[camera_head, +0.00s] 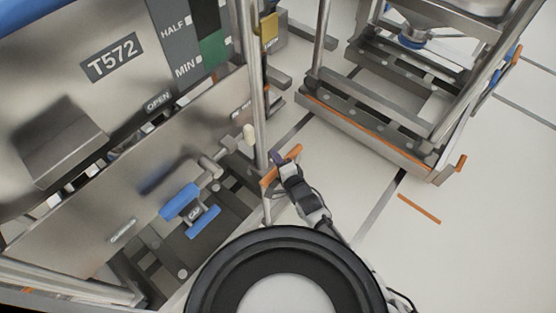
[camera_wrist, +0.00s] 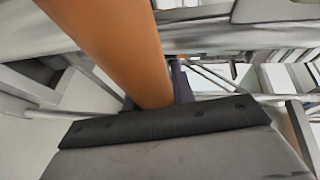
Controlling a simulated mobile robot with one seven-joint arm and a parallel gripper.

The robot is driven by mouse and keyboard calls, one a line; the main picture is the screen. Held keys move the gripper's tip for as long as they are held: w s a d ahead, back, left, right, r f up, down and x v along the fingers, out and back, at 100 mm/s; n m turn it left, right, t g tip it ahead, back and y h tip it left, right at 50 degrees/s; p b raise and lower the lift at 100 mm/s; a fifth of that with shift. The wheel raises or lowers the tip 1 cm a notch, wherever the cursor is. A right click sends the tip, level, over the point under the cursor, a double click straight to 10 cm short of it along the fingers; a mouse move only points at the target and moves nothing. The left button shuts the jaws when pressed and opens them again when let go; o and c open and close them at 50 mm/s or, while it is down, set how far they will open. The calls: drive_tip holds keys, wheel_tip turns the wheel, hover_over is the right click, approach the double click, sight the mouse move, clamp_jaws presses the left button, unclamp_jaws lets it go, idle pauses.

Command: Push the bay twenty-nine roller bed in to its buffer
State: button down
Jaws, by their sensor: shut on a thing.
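My gripper (camera_head: 286,168) is at the front post of the bay with the T572 plate, shut on an orange handle (camera_head: 268,178). In the wrist view the orange handle (camera_wrist: 125,45) runs as a thick round bar between the dark near finger pad (camera_wrist: 165,122) and a purplish piece behind it. A dark roller bed (camera_head: 190,245) lies low in this bay, left of my gripper. How the handle joins the bed is hidden. No bay number twenty-nine is readable.
A steel hopper with a T572 plate (camera_head: 112,58) stands at left, with blue handles (camera_head: 181,201) below it. A second steel frame with an orange-edged base (camera_head: 365,132) stands at upper right. Pale floor (camera_head: 480,190) is open at right, with an orange floor strip (camera_head: 419,208).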

drive_tip(key=shift+s+a+r, duration=0.1)
drive_tip(key=shift+a+r, duration=0.05)
drive_tip(key=shift+a, duration=0.2)
drive_tip(key=c, duration=1.3)
unclamp_jaws()
drive_tip(key=shift+r, duration=0.1)
drive_tip(key=shift+o, duration=0.7)
drive_tip(key=shift+d, duration=0.15)
drive_tip(key=shift+d, duration=0.1)
drive_tip(key=v, duration=1.3)
drive_tip(key=shift+s+d, duration=0.15)
drive_tip(key=shift+s, duration=0.2)
